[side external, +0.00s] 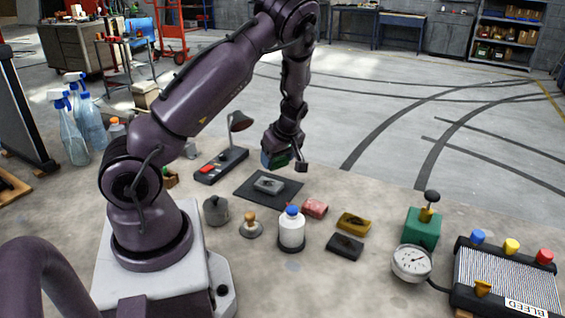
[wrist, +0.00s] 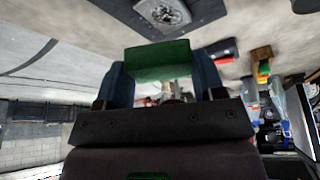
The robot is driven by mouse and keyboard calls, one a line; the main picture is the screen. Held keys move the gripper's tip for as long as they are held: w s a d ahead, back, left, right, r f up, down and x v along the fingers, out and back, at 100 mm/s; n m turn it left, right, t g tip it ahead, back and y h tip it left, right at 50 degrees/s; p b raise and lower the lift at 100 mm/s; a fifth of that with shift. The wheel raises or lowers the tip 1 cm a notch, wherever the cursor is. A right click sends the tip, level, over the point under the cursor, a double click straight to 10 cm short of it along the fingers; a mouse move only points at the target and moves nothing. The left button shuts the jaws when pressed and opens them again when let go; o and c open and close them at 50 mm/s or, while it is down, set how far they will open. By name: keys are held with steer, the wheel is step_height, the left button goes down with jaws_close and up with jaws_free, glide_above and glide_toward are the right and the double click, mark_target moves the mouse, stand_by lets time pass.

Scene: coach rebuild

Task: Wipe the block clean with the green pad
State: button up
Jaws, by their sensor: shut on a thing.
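My gripper (side external: 276,157) hangs above the dark mat and is shut on the green pad (side external: 279,161). In the wrist view the green pad (wrist: 158,61) spans the gap between the fingers of my gripper (wrist: 161,72). The grey metal block (side external: 269,185) lies on the dark mat (side external: 283,198), below and apart from the pad. The block also shows at the top edge of the wrist view (wrist: 165,12), partly cut off. Whether its face is dirty is too small to tell.
A yellow pad (side external: 353,223) and a black pad (side external: 345,246) lie farther right.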

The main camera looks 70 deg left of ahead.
mark_target(275, 187)
steer(key=n, duration=0.1)
steer(key=n+g, duration=0.1)
steer(key=n, duration=0.1)
steer(key=shift+w+a+r+n+h, duration=0.2)
steer(key=shift+a+r+n+h, duration=0.1)
steer(key=shift+r, duration=0.05)
steer(key=shift+s+d+n+g+h, duration=0.1)
steer(key=shift+d+n+g+h, duration=0.15)
steer(key=shift+n, duration=0.3)
steer(key=shift+s+d+n+g+h, duration=0.15)
steer(key=shift+n+g, duration=0.1)
steer(key=shift+n, duration=0.3)
steer(key=shift+f, duration=3.75)
steer(key=shift+s+a+f, duration=0.2)
steer(key=shift+s+a, duration=0.25)
steer(key=shift+a, duration=0.1)
steer(key=shift+c, duration=0.2)
steer(key=shift+s+a, duration=1.85)
steer(key=shift+s, duration=0.05)
steer(key=shift+w+d, duration=2.45)
steer(key=shift+w, duration=0.05)
steer(key=shift+s+a+r, duration=0.1)
steer(key=shift+r, duration=3.95)
